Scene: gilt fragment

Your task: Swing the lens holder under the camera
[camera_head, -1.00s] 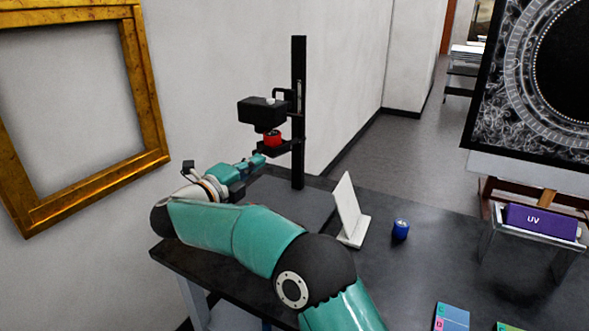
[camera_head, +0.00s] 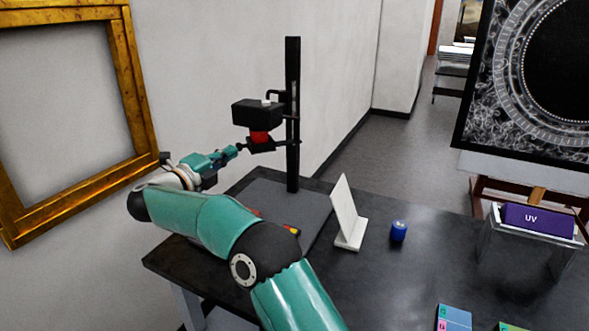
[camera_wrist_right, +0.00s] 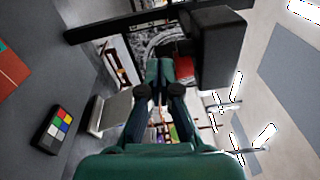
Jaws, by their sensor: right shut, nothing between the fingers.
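The black camera (camera_head: 257,112) sits on a black upright column (camera_head: 292,120) above a grey base plate. The red lens holder (camera_head: 260,138) is directly under the camera, on a black arm (camera_head: 268,147) that reaches from the column. In the right wrist view the camera (camera_wrist_right: 222,45) is a large dark block with the red part (camera_wrist_right: 184,72) beside it. My right gripper (camera_head: 239,148) is shut and empty, just left of the holder; whether it touches is unclear. Its teal fingers (camera_wrist_right: 158,72) show together in the wrist view. My left gripper is not in view.
A gilt frame (camera_head: 140,95) hangs at left near my right arm. A white panel (camera_head: 346,212), a blue cylinder (camera_head: 398,231) and a purple UV box (camera_head: 540,221) stand right of the stand. A colour chart (camera_wrist_right: 58,125) lies below. The dark table's middle is clear.

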